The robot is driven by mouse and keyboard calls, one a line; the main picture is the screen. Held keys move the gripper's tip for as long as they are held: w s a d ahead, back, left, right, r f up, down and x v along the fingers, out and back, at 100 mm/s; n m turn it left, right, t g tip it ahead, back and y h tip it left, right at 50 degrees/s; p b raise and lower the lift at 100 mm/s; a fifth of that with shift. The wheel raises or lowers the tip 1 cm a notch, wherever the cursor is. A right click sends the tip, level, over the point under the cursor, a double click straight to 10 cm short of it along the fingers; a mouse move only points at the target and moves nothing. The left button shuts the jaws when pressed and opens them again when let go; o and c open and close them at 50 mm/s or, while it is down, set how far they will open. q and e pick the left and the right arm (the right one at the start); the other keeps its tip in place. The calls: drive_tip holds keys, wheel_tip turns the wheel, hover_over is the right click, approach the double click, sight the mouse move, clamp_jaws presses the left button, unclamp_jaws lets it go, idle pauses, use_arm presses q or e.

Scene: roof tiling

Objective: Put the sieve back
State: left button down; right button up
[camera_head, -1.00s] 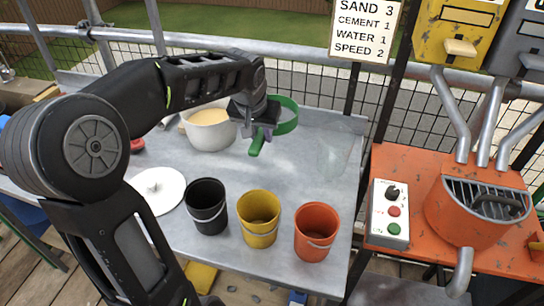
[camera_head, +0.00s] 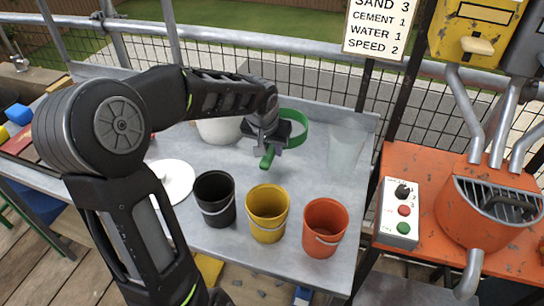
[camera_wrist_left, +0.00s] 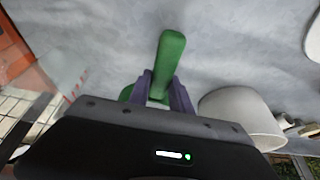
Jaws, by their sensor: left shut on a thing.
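The green sieve (camera_head: 295,120) has a round rim and a short handle. My left gripper (camera_head: 269,146) is shut on the handle and holds the sieve over the back part of the grey table. In the left wrist view the green handle (camera_wrist_left: 168,60) sticks out between the two purple fingers of the gripper (camera_wrist_left: 158,92). The sieve's rim is mostly hidden there behind the gripper body. I cannot tell whether the sieve touches the table. My right gripper is not in view.
A white pot (camera_head: 218,130) stands just left of the sieve, partly behind my arm. A clear container (camera_head: 346,148) stands to its right. Black (camera_head: 214,199), yellow (camera_head: 266,213) and orange (camera_head: 324,228) buckets line the front edge. A white lid (camera_head: 171,182) lies at left.

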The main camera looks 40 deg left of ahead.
use_arm(q)
drive_tip(key=shift+f, duration=1.85)
drive_tip(key=shift+f+b, duration=0.15)
drive_tip(key=shift+b, duration=0.25)
drive_tip(key=c, duration=1.2)
unclamp_jaws()
drive_tip(key=shift+o, duration=0.2)
drive_tip(key=shift+s+r+p, duration=0.15)
drive_tip(key=shift+r+p, duration=0.15)
drive_tip(key=shift+r, duration=0.4)
drive_tip(key=p+v, duration=0.1)
drive_tip(key=v, duration=1)
